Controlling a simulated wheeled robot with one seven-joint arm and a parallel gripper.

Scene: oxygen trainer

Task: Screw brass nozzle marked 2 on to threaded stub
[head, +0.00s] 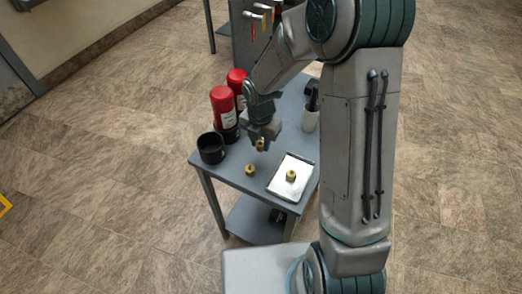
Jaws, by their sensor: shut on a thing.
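My gripper (261,139) points down over the grey table, shut on a small brass piece (260,146). The held piece is above the table top, partly covered by the fingers. A second brass piece (250,169) stands on the bare table at the front left of it. A third brass piece (291,175) stands on a pale tray (282,186) at the right. All are too small for me to read a mark such as 2. I cannot make out the threaded stub in this view.
Two red cylinders (222,103) stand at the table's left back, behind a black cup (211,148). A pale container (310,120) with dark items stands at the right back. The front of the grey table (233,174) has some bare room. My arm hides the area at the right.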

